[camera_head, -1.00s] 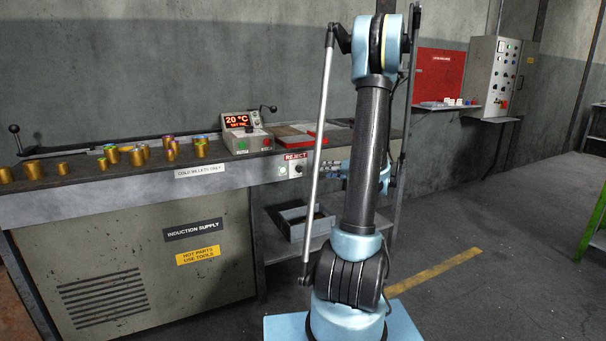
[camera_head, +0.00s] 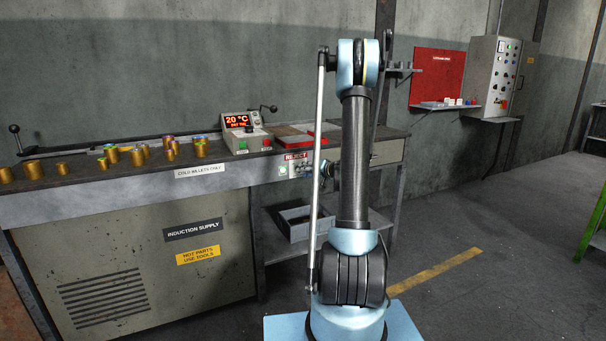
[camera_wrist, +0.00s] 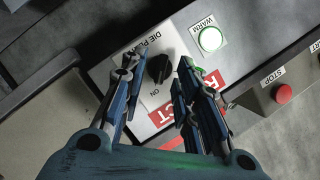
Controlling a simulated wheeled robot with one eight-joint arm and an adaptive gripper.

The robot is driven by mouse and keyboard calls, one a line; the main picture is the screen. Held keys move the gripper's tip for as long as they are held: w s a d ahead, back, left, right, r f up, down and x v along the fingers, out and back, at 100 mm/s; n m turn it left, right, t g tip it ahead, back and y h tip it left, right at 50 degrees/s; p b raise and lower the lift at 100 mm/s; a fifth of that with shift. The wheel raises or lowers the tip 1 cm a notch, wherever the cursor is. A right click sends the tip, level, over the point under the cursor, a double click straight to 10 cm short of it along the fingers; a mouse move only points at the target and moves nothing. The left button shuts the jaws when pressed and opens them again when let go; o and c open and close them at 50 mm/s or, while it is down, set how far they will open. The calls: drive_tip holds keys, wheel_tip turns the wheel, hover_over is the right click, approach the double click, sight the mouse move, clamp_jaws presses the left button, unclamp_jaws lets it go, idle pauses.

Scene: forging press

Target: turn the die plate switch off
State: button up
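The die plate switch (camera_wrist: 160,68) is a black rotary knob on a light panel in the wrist view. The panel reads "DIE PLATE", with "ON" just below the knob. My gripper (camera_wrist: 154,72) is open, its two blue fingers on either side of the knob. I cannot tell whether either finger touches it. A lit green lamp (camera_wrist: 210,39) labelled "WARM" sits to the right of the knob. In the head view, the lamp (camera_head: 283,170) shows on the bench front, and my arm partly hides the switch area.
A red REJECT label (camera_wrist: 216,88) lies beside the right finger. A red stop button (camera_wrist: 284,93) is farther right. In the head view, a control box (camera_head: 243,132) and several brass billets (camera_head: 104,163) stand on the bench. An open grey tray (camera_head: 300,224) sits below.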

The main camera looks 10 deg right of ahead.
drive_tip(key=shift+x, duration=0.75)
clamp_jaws()
drive_tip(key=shift+a+r+n+t+h, duration=0.15)
drive_tip(key=shift+n+t+h, duration=0.3)
drive_tip(key=shift+n+h, duration=1.2)
drive_tip(key=shift+a+f+n+t+h, duration=0.1)
drive_tip(key=shift+a+n+t+h, duration=0.55)
drive_tip(key=shift+n, duration=1.75)
drive_tip(key=shift+d+r+n+t+h, duration=0.1)
drive_tip(key=shift+d+n+t+h, duration=0.1)
drive_tip(key=shift+n+h, duration=1.6)
drive_tip(key=shift+n, duration=0.35)
